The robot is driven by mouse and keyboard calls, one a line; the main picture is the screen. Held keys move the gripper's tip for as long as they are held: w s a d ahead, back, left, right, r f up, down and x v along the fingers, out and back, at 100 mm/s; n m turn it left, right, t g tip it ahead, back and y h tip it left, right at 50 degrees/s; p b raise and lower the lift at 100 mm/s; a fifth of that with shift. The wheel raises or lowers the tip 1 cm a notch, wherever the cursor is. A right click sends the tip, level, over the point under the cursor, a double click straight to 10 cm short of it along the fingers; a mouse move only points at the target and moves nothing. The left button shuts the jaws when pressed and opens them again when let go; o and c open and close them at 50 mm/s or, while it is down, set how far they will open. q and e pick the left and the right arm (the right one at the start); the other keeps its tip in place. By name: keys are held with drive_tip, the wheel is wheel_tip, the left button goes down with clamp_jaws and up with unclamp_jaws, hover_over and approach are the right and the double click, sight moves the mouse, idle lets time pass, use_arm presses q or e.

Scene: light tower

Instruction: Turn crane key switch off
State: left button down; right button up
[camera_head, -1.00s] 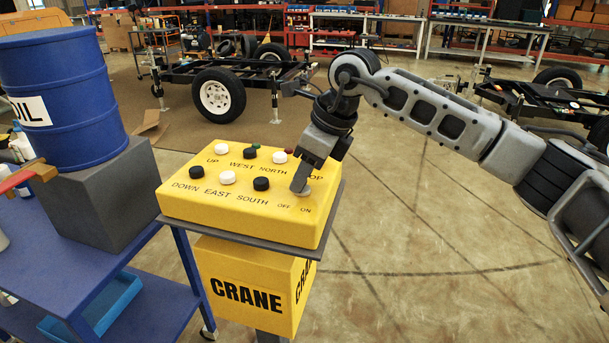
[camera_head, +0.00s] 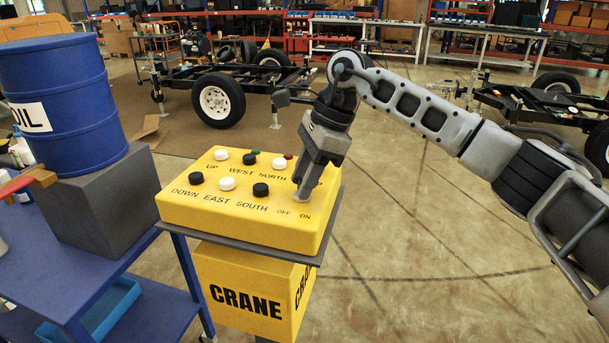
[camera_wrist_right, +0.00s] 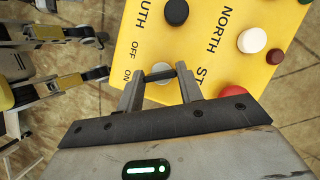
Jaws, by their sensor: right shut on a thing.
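The yellow crane control box (camera_head: 240,221) stands on a dark plate at the middle of the head view, with several black and white buttons on top. My right gripper (camera_head: 302,199) points down at the box's near right corner, by the OFF and ON labels. In the right wrist view my right gripper (camera_wrist_right: 163,86) is shut on the key switch (camera_wrist_right: 159,71), a round grey base with a dark bar between the fingertips. The switch lies beside the OFF and ON lettering. In the head view the gripper hides the switch. My left gripper is not in view.
A blue oil drum (camera_head: 60,95) stands on a grey block (camera_head: 105,200) on the blue cart (camera_head: 150,305) at left. A red button (camera_wrist_right: 232,91) is close to the right gripper. Floor to the right of the box is open.

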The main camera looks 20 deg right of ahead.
drive_tip(key=shift+r, duration=0.1)
drive_tip(key=o, duration=1)
drive_tip(key=shift+d+r, duration=0.2)
drive_tip(key=shift+r, duration=0.2)
use_arm(q)
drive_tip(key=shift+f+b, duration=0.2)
drive_tip(key=shift+b, duration=0.15)
use_arm(e)
drive_tip(key=v, duration=1.5)
drive_tip(key=shift+a, duration=0.1)
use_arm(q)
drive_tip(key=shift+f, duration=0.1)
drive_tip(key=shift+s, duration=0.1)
use_arm(e)
drive_tip(key=shift+s, duration=0.1)
